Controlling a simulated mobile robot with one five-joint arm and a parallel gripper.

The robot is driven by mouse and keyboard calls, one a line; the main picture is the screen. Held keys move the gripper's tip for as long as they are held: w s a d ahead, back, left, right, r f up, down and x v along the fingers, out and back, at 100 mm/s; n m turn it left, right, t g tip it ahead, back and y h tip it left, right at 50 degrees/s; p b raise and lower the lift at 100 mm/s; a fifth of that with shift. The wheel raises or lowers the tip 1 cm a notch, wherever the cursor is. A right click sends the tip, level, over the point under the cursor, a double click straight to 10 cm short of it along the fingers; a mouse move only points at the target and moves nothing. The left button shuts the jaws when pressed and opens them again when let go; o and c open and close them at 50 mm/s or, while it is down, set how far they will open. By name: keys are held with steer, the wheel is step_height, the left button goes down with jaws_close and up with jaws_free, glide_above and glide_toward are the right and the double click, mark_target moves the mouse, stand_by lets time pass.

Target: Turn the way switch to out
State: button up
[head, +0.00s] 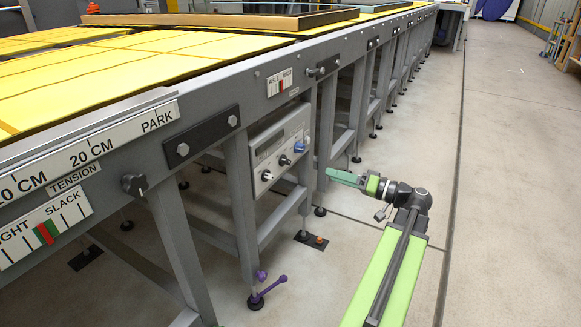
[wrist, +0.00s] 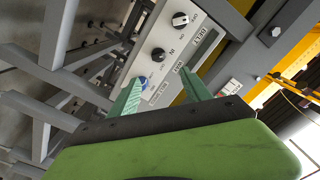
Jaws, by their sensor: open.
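A grey control box (head: 281,148) hangs under the table frame and carries a row of knobs. The middle black knob (head: 285,160) shows in the wrist view (wrist: 158,54), with small lettering like "IN" beside it; it seems to be the way switch, but its pointer is too small to read. A blue knob (head: 299,146) sits to its right; in the wrist view the blue knob (wrist: 143,81) is partly behind one fingertip. My gripper (head: 343,177) is right of the box in the head view, apart from it. In the wrist view my gripper (wrist: 159,80) is open and empty, facing the panel.
Another black knob with a white mark (head: 267,175) is at the box's left end. Grey table legs (head: 241,205) and braces stand around the box. A purple-handled foot clamp (head: 266,287) stands on the floor. The floor (head: 515,200) to the right is clear.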

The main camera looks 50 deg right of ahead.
mark_target(290, 162)
steer(key=x, duration=1.6)
steer(key=shift+d, duration=0.1)
